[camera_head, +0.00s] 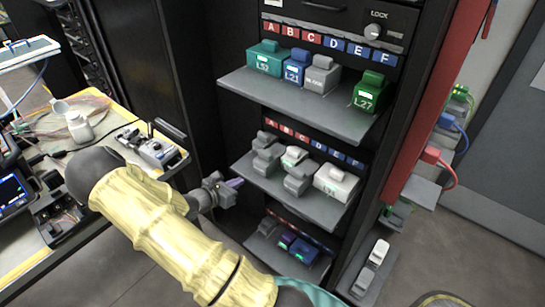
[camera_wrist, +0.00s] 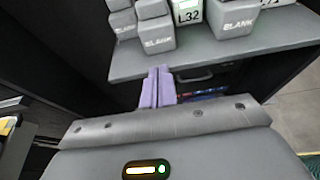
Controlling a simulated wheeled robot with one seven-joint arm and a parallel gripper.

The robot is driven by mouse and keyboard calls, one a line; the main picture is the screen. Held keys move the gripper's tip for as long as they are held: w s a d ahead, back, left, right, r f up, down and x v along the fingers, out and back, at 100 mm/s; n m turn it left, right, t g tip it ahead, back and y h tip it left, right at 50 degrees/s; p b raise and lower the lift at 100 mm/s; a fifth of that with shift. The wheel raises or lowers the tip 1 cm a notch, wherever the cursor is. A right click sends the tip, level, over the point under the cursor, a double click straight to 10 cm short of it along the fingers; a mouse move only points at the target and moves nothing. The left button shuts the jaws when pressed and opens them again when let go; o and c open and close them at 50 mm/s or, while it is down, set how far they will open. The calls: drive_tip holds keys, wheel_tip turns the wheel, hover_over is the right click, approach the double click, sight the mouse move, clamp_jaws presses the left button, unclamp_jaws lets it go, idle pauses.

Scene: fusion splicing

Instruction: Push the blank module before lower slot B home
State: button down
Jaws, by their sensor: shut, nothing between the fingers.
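The blank module that appears to stand before lower slot B (camera_head: 266,161) is a grey box with a raised grip. It sits on the middle shelf (camera_head: 318,210), forward of another grey module (camera_head: 265,140). In the wrist view the blank module (camera_wrist: 158,38) shows its "BLANK" face, up beyond my fingertips. My gripper (camera_head: 236,183) is off the shelf's front left edge. Its purple fingers (camera_wrist: 158,88) are together, empty, and apart from the module. The fingertips overlap the shelf edge in the wrist view; their exact height against it is unclear.
To the right on the same shelf are a green-lit L32 module (camera_head: 293,155), another blank module (camera_head: 298,181) and a white module (camera_head: 336,182). An upper shelf (camera_head: 300,104) carries several modules above. A bottom shelf (camera_head: 270,250) lies below. A cluttered table (camera_head: 110,125) stands left.

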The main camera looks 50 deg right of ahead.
drive_tip(key=b, duration=0.2)
approach(259, 169)
drive_tip(key=shift+d+f, duration=1.1)
drive_tip(key=shift+d, duration=0.25)
drive_tip(key=shift+w+d+b, duration=0.15)
drive_tip(key=shift+d+b, duration=0.35)
drive_tip(key=shift+d, duration=1.3)
drive_tip(key=shift+w+d+b, duration=0.15)
drive_tip(key=shift+d+b, duration=0.35)
drive_tip(key=shift+d, duration=1.35)
drive_tip(key=shift+w+d+b, duration=0.2)
drive_tip(key=shift+d+b, duration=0.3)
drive_tip(key=shift+d, duration=1.3)
drive_tip(key=shift+s+a+p, duration=0.15)
drive_tip(key=shift+a+p, duration=0.25)
drive_tip(key=shift+a, duration=1.65)
drive_tip(key=shift+s+a+p, duration=0.15)
drive_tip(key=shift+a+p, duration=0.2)
drive_tip(key=shift+a, duration=1.7)
